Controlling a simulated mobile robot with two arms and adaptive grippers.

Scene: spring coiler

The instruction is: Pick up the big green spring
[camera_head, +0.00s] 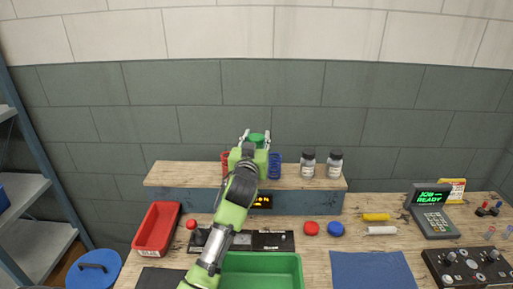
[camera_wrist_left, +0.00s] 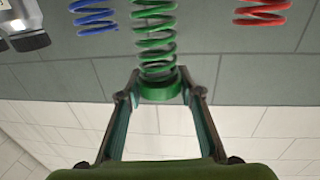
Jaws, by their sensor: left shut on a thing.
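The big green spring (camera_wrist_left: 155,42) hangs into the left wrist view from the top, with a green cap at its near end. In the head view only its green top (camera_head: 257,139) shows, above the shelf. My left gripper (camera_wrist_left: 158,92) is shut on the capped end, one finger on each side. In the head view the left gripper (camera_head: 255,138) hides most of the spring. Whether its base touches the shelf is hidden. My right gripper is not in view.
A blue spring (camera_head: 274,166) and a red spring (camera_head: 225,161) stand close on either side. Two dark-capped jars (camera_head: 308,166) are on the wooden shelf (camera_head: 185,175). Below are a red tray (camera_head: 157,228), a green tray (camera_head: 262,258) and a blue mat (camera_head: 372,270).

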